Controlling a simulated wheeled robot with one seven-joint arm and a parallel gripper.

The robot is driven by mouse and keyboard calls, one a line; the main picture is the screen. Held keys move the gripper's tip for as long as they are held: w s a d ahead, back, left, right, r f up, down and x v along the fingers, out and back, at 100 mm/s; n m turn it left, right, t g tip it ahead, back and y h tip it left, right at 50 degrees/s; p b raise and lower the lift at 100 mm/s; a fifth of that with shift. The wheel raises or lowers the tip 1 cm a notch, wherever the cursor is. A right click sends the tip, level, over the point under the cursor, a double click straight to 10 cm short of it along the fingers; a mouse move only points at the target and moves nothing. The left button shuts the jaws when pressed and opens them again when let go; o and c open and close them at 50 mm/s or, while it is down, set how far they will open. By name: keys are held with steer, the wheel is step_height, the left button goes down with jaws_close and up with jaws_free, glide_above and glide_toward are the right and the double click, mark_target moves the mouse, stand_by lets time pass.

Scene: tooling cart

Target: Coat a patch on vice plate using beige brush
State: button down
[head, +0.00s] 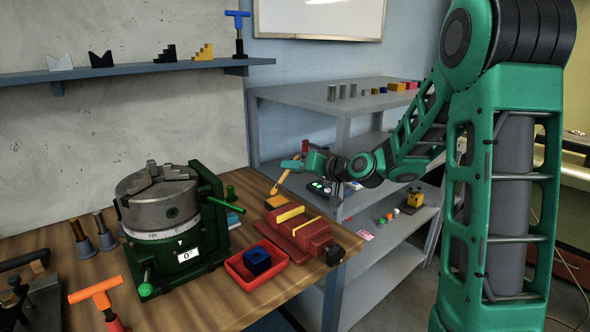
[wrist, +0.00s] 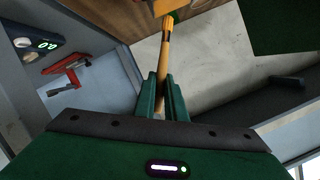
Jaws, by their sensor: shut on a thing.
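My gripper (head: 297,163) is shut on the handle of an orange-tan brush (head: 281,183), above the back end of the red vice (head: 316,233). The brush slants down to the left, its lower end near an orange-topped block (head: 276,201) at the vice; I cannot tell whether they touch. In the wrist view, the brush (wrist: 165,62) runs upward from between the green fingers (wrist: 164,95). Its far end meets an orange part at the top edge, with a bit of green beside it. Yellow strips (head: 290,214) lie across the vice. No coated patch can be made out.
A red tray (head: 236,270) with a dark blue block (head: 257,261) stands before the vice. A rotary chuck (head: 160,210) on a green base stands to its left. An orange T-handled tool (head: 96,293) is at front left. Grey shelves (head: 375,270) stand right of the wooden bench.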

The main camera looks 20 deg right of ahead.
step_height(320, 180, up, 3)
steer(key=shift+s+a+f, duration=0.1)
steer(key=shift+r, duration=0.4)
steer(key=shift+d+r, duration=0.15)
steer(key=shift+r, duration=0.95)
steer(key=shift+d+r, duration=0.1)
steer(key=shift+r, duration=0.95)
